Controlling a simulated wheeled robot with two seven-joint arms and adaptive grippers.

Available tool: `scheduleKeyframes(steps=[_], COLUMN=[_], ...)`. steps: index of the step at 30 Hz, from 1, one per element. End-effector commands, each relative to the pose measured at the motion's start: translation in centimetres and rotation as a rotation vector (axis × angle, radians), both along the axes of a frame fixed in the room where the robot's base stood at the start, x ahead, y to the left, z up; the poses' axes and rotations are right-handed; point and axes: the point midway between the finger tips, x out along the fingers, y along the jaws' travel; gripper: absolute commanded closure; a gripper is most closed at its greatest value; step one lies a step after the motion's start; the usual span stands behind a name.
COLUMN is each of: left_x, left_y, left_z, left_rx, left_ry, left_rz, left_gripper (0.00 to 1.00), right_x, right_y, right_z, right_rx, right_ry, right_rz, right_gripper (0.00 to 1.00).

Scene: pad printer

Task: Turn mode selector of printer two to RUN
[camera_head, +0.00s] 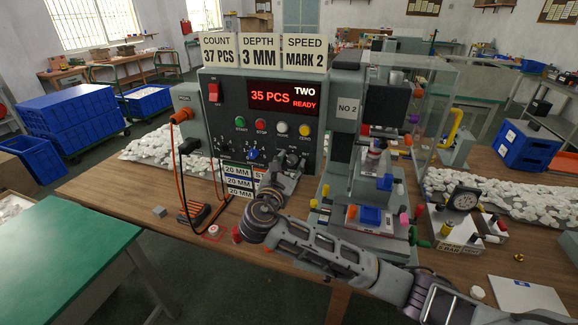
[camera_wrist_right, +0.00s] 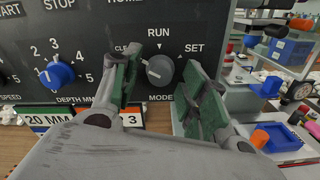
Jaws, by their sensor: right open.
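Printer two's dark control panel (camera_head: 228,132) carries a display reading 35 PCS, TWO, READY. Its mode selector (camera_wrist_right: 158,70) is a grey round knob in the right wrist view, with RUN above, SET at right and a partly hidden label starting CLE at left. A light mark on the knob seems to lie toward the upper left; its exact setting is hard to read. My right gripper (camera_head: 292,164) is at the panel's lower right. In the wrist view its open green-padded fingers (camera_wrist_right: 161,78) stand either side of the knob, with visible gaps. My left gripper is out of view.
A blue depth knob (camera_wrist_right: 57,75) sits left of the selector, above the 20 MM number plates (camera_head: 238,182). The printing head and its base (camera_head: 340,190) stand close on the right. A dial gauge (camera_head: 464,200) stands farther right. Orange and black cables (camera_head: 178,165) hang at left.

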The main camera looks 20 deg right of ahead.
Motion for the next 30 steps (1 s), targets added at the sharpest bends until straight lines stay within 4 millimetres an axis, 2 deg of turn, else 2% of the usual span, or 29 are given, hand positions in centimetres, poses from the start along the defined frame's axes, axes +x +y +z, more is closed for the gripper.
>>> scheduleKeyframes(steps=[2,12,23,30], left_x=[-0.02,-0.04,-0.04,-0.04], left_y=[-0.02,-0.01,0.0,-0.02], left_z=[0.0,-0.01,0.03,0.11], left_rx=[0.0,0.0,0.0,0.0], left_ry=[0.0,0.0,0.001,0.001], left_rz=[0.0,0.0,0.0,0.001], left_gripper=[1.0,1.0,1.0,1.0], right_x=[-0.01,-0.03,-0.04,-0.05], right_y=[0.01,0.01,0.05,0.09], right_z=[0.0,-0.02,-0.1,-0.13], right_rx=[0.0,0.0,0.029,0.12], right_ry=[0.0,0.0,-0.016,-0.076], right_rz=[0.0,0.0,0.0,0.0], right_gripper=[0.56,1.0,1.0,1.0])
